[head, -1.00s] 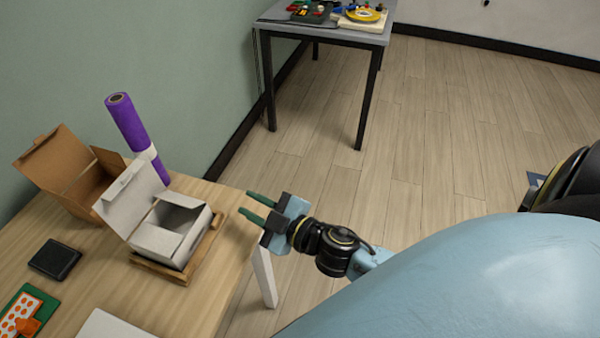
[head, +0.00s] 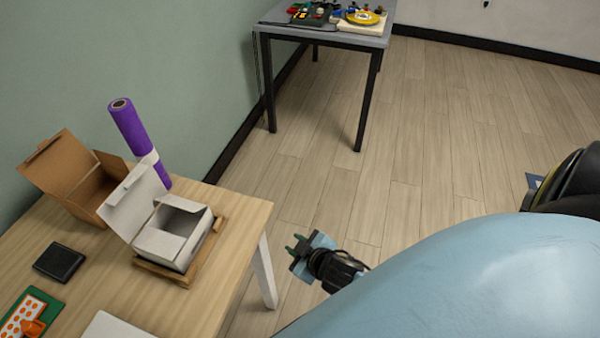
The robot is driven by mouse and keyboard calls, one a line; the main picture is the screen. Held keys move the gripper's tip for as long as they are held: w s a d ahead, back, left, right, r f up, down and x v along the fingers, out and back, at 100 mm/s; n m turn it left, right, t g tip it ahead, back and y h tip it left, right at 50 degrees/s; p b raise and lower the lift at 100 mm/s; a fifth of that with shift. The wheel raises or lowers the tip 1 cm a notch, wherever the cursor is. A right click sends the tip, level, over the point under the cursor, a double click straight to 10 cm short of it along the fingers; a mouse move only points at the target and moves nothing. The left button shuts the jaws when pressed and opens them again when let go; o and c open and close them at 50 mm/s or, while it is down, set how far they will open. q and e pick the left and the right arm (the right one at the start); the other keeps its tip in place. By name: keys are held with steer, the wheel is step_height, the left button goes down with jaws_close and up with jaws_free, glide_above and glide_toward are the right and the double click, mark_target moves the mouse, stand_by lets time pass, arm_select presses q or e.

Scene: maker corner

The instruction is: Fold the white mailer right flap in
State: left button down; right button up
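The white mailer (head: 181,255) sits on a wooden tray (head: 160,270) near the table's right edge. Its lid (head: 133,203) stands up, tilted to the left. One white flap (head: 159,243) lies inward over the near part of the opening. The far part is open and shows the grey inside (head: 176,219). I cannot tell clearly how the flap at the far side lies. My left gripper is not in view.
A brown open box (head: 85,190) and a purple roll (head: 130,128) stand behind the mailer. A black pad (head: 59,262) and a green board with orange dots (head: 28,312) lie to the left. A grey side table (head: 330,33) stands far back. The floor between is clear.

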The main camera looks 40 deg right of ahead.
steer(key=shift+s+d+f+g, duration=0.15)
steer(key=shift+s+f, duration=0.1)
steer(key=shift+f, duration=0.3)
steer(key=shift+s+f+g, duration=0.15)
steer(key=shift+s+f, duration=0.1)
steer(key=shift+f, duration=0.25)
steer(key=shift+c, duration=0.4)
